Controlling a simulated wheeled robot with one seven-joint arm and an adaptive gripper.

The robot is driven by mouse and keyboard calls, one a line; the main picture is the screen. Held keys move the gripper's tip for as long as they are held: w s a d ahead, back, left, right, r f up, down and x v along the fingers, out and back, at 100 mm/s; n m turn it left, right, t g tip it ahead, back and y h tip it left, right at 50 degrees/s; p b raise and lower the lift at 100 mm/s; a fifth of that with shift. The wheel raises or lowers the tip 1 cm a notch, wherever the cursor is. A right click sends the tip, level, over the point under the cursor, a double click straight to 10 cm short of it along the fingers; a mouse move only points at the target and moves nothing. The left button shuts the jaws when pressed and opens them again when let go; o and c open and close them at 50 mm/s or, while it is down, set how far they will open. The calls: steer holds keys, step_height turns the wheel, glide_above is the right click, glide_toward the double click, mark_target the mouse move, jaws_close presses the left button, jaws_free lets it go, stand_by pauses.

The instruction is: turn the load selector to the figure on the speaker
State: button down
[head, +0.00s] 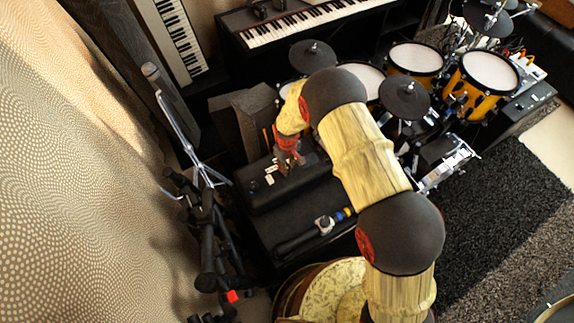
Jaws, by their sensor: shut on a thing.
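My gripper (288,166), with red parts, points down at the top of a long black box (300,196) in the middle of the head view. Its fingers are shut on a small part there, which I take to be the load selector; the fingers hide it, so its pointer and setting cannot be read. Small white labels (270,174) lie on the box top just left of the fingers. A dark grey cabinet (250,118), which looks like the speaker, stands behind and left of the gripper. No figure on it is readable.
A lower black surface (285,232) in front bears a dark bar-like object (297,240) and a small silver-and-blue item. Stands (208,240) crowd the left by the curtain. An orange drum kit (485,80) is at the right, keyboards behind. Dark carpet (490,200) is open at right.

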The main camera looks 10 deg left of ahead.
steer(key=shift+d+m+p, duration=0.1)
steer(key=shift+m+p, duration=0.25)
steer(key=shift+m, duration=1.85)
steer(key=c, duration=1.5)
jaws_free()
steer(key=shift+c, duration=0.2)
steer(key=shift+r, duration=0.1)
step_height(320, 180, up, 12)
